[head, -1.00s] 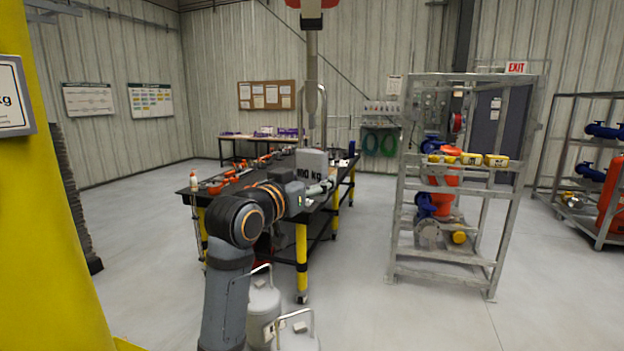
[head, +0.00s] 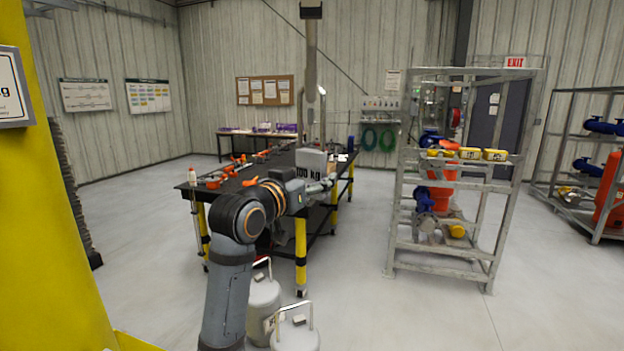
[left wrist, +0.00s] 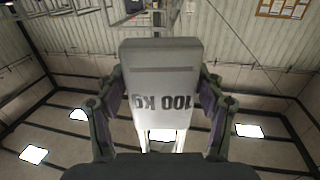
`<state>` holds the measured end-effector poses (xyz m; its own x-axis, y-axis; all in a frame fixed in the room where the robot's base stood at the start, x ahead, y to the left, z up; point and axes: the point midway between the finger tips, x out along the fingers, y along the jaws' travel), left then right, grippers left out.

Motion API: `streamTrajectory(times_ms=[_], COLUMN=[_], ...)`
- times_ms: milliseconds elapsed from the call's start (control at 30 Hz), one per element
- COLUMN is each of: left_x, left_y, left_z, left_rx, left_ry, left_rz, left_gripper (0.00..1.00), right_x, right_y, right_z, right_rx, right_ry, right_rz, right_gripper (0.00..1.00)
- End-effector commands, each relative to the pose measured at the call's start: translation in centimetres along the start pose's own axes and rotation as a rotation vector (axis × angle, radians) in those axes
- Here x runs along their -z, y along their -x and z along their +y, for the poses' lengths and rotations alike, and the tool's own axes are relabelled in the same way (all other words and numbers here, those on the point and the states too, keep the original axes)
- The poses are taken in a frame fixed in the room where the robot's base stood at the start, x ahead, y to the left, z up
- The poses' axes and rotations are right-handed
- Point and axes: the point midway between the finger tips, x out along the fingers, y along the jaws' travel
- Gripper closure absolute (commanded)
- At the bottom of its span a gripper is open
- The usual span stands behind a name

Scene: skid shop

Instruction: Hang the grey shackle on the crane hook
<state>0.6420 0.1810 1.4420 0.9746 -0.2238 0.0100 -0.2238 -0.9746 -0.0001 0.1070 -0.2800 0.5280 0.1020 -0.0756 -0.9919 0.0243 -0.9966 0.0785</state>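My left gripper (head: 322,184) is at the end of my left arm, in front of the near end of the black table in the head view. In the left wrist view its two fingers (left wrist: 160,105) are spread wide. A grey block marked 100 kg (left wrist: 160,65) shows between them; I cannot tell whether they touch it. In the head view this block (head: 312,160) stands just above my gripper, with a thin loop over it. A grey vertical post (head: 311,50) hangs above. I cannot make out the grey shackle or the hook clearly. My right gripper is not in view.
The black table (head: 272,172) with yellow legs holds several orange parts. Grey cylinders with handles (head: 296,335) stand on the floor near my arm. A metal rack (head: 492,225) stands to the right and a yellow column (head: 45,220) at the left. Floor between table and rack is clear.

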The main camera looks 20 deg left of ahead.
Motion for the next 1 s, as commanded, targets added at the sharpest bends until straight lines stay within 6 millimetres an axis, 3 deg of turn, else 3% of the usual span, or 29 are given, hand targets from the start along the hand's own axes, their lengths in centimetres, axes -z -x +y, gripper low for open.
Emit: streamTrajectory(times_ms=[100, 467, 567, 867, 1000], left_x=[0.0, -0.2, -0.2, -0.1, -0.1], left_y=[0.0, 0.3, 1.6, 8.9, 10.5], left_z=[0.0, -0.1, -0.1, -0.1, -0.3], left_rx=[0.0, 0.001, 0.003, 0.004, 0.008], left_ry=[0.0, 0.0, -0.002, -0.011, -0.008], left_rz=[-0.001, -0.005, -0.004, -0.004, 0.0], left_gripper=[0.13, 0.13, 0.13, 0.13, 0.13], right_x=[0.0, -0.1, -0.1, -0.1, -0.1], right_y=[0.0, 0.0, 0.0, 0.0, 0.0], right_z=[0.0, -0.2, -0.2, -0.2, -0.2], right_rx=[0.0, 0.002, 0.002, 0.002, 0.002], right_ry=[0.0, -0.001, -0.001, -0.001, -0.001], right_rz=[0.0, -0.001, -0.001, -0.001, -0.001], right_gripper=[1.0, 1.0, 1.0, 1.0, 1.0])
